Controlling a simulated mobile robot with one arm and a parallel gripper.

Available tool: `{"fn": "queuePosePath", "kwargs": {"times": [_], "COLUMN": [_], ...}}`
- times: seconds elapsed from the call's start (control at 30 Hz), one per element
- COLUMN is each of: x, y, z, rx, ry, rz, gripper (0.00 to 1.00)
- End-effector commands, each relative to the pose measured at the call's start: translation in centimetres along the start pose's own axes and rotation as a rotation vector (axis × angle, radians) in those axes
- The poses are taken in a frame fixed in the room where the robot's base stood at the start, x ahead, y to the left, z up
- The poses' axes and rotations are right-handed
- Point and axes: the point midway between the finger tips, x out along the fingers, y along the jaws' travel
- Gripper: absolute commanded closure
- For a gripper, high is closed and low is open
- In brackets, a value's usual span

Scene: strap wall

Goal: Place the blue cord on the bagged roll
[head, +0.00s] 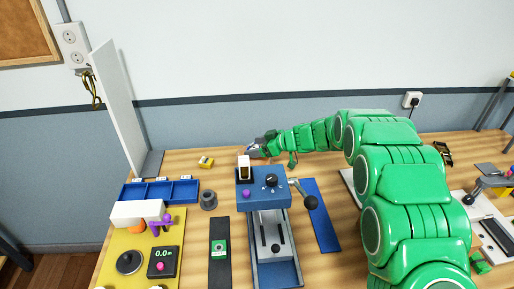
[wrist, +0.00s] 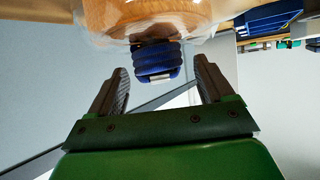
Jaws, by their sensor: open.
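The blue cord (wrist: 157,60), a bundled coil with a pale band, shows in the wrist view between the tips of my gripper (wrist: 160,72). The gripper is open, one finger on each side of the cord, with a visible gap to both. The bagged roll (wrist: 150,18), tan under clear wrinkled plastic, fills the top middle of the wrist view, right against the cord. I cannot tell whether the cord rests on it. In the head view my gripper (head: 255,150) is at the far side of the table; the cord and roll cannot be made out there.
A blue machine (head: 262,190) with a dial and black-knobbed lever stands in front of my gripper. A blue compartment tray (head: 160,192), a grey ring (head: 208,200) and a yellow block (head: 206,162) lie to its left. A white upright panel (head: 115,105) stands at the back left.

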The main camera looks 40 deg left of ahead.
Motion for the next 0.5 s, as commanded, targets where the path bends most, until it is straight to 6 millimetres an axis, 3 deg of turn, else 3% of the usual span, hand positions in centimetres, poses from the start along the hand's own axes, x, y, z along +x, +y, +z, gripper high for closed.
{"fn": "queuePosePath", "kwargs": {"times": [0.5], "x": [-6.9], "y": [0.1], "z": [0.1], "rx": [0.0], "ry": [-0.002], "rz": [0.004], "gripper": [0.19]}}
